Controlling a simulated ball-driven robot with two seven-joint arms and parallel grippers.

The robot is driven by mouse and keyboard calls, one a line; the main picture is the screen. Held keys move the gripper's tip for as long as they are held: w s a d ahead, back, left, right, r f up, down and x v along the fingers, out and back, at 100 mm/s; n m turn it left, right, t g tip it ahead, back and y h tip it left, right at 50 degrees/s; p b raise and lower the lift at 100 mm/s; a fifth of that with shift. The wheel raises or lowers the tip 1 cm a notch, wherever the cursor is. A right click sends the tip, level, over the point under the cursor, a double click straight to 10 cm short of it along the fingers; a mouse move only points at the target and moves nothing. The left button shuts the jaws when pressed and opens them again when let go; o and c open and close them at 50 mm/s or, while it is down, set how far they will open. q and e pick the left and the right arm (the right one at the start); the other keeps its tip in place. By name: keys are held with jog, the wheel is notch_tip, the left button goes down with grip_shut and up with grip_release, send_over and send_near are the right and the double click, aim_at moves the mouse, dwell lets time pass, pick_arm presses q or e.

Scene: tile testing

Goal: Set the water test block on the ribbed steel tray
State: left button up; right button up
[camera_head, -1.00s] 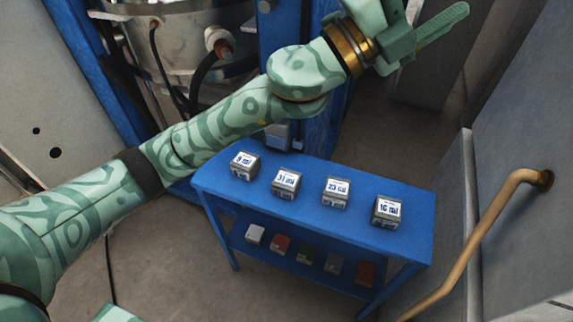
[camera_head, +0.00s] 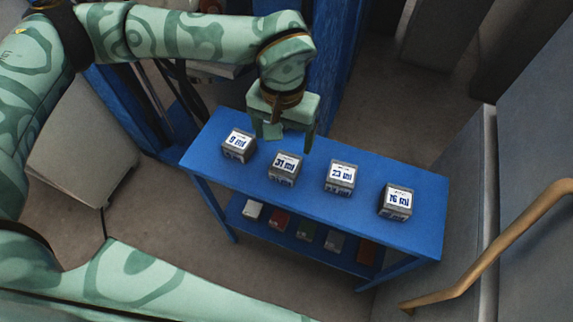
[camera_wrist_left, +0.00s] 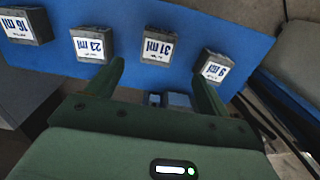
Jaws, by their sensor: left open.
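Several grey blocks with white labels stand in a row on the blue table: 9 ml (camera_head: 238,146), 31 ml (camera_head: 285,168), 23 ml (camera_head: 340,178) and 16 ml (camera_head: 396,201). The small print is too small to tell which is the water test block. My left gripper (camera_head: 284,138) is open and empty, pointing down just behind the 31 ml block. In the left wrist view, the 31 ml block (camera_wrist_left: 157,47) lies ahead, between the lines of the two fingers and apart from them. No ribbed steel tray shows. My right gripper is not in view.
The blue table (camera_head: 300,196) has a lower shelf with several small coloured blocks, one of them red (camera_head: 280,220). A tan pipe handrail (camera_head: 500,245) runs along the grey wall at right. Blue uprights stand behind the table.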

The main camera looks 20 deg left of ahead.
aim_at(286, 163)
pick_arm(q)
notch_tip(286, 163, down, 7)
jog(key=shift+f+b, duration=0.15)
jog(key=shift+b, duration=0.85)
notch_tip(286, 163, down, 4)
jog(key=shift+w+d+f+b, duration=0.1)
jog(key=shift+w+d+b, duration=0.05)
jog(key=shift+b, duration=1)
jog(key=shift+w+f, duration=0.1)
jog(key=shift+f, duration=0.3)
jog(key=shift+r, duration=0.1)
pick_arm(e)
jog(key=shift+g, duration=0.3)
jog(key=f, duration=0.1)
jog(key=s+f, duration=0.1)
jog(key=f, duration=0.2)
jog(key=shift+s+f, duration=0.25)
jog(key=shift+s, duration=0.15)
pick_arm(q)
jog(key=c, duration=1.3)
jog(key=shift+r, duration=0.1)
jog(key=shift+c, duration=0.7)
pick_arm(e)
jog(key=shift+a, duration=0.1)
